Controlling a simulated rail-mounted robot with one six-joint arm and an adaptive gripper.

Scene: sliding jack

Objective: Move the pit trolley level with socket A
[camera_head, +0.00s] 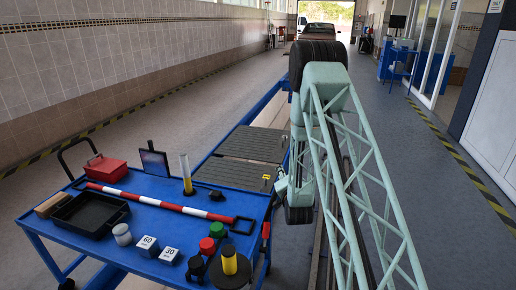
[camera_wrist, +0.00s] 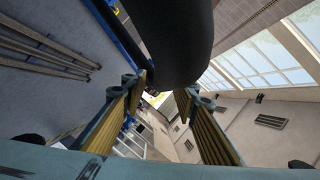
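My gripper (camera_wrist: 162,98) shows in the wrist view as two yellow-padded fingers standing apart, with daylight and floor visible between their tips. I see nothing held between the pads. A large dark rounded shape (camera_wrist: 172,40) fills the top middle beyond the fingers; I cannot tell what it is. In the head view my pale green lattice arm covers the right of the middle and hides the gripper. Dark grey deck panels (camera_head: 253,144) lie beside it within a blue-edged pit frame (camera_head: 232,127). I cannot tell which part is the pit trolley, and no marking for socket A is legible.
A blue workbench (camera_head: 150,215) at the front left carries a red-and-white bar (camera_head: 155,201), a black tray (camera_head: 90,215), a red box (camera_head: 106,168) and small weights. A vehicle (camera_head: 319,27) stands at the far end. Floor (camera_head: 420,160) to the right is clear.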

